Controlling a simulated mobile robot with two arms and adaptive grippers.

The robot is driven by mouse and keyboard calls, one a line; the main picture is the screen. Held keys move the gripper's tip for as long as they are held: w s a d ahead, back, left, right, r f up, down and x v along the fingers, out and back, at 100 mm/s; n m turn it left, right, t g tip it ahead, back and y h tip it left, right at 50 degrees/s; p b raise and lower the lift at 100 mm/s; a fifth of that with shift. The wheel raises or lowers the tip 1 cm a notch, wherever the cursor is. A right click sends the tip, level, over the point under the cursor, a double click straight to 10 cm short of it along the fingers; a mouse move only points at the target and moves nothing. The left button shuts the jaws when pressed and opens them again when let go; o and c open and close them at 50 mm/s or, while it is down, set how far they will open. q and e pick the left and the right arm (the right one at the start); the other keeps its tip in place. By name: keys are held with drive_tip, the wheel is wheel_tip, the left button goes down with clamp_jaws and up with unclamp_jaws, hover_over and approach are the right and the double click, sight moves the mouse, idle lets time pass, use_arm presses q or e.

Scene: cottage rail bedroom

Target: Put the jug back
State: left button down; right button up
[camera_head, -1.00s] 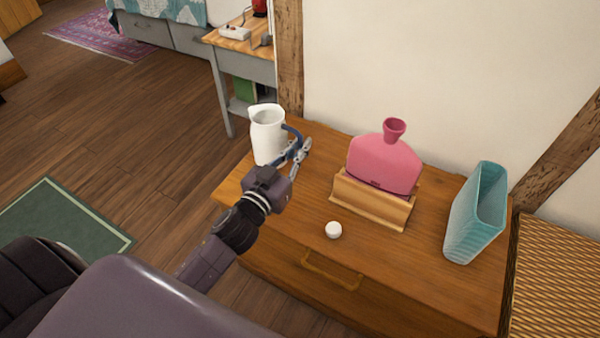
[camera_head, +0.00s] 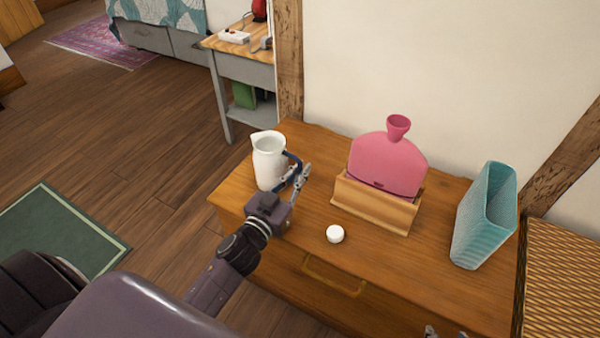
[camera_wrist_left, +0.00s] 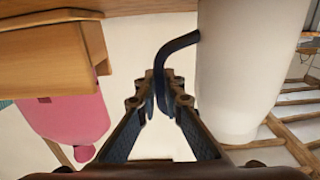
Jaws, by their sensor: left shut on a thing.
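The white jug (camera_head: 268,165) is upright at the back left of the wooden chest top (camera_head: 310,213). Its dark blue handle faces right. My left gripper (camera_head: 298,180) is shut on the handle, from the jug's right front side. In the left wrist view, which is upside down, the fingers (camera_wrist_left: 161,98) close around the handle (camera_wrist_left: 172,46) beside the white body (camera_wrist_left: 245,70). A small grey part at the bottom edge looks like my right gripper (camera_head: 445,333), mostly out of frame.
A pink bottle (camera_head: 388,163) sits in a wooden stand (camera_head: 375,205) right of the jug. A small white round object (camera_head: 335,234) lies in front of it. A teal vase (camera_head: 484,218) stands at the right end. The chest's front left top is clear.

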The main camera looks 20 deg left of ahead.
drive_tip(key=shift+w+r, duration=0.1)
use_arm(q)
drive_tip(key=c, duration=2.1)
unclamp_jaws()
use_arm(e)
drive_tip(key=shift+w+a+r, duration=0.1)
drive_tip(key=shift+w, duration=0.1)
use_arm(q)
drive_tip(key=shift+s, duration=0.1)
drive_tip(key=s, duration=0.8)
drive_tip(key=s+a+p, duration=0.1)
drive_tip(key=s, duration=0.3)
use_arm(e)
drive_tip(key=s+d+f+g, duration=0.2)
drive_tip(key=s+g, duration=0.1)
drive_tip(key=s, duration=0.4)
drive_tip(key=shift+s+f+h, duration=0.15)
drive_tip(key=shift+f+h, duration=0.1)
drive_tip(key=shift+h, duration=0.15)
drive_tip(key=shift+s+d, duration=0.1)
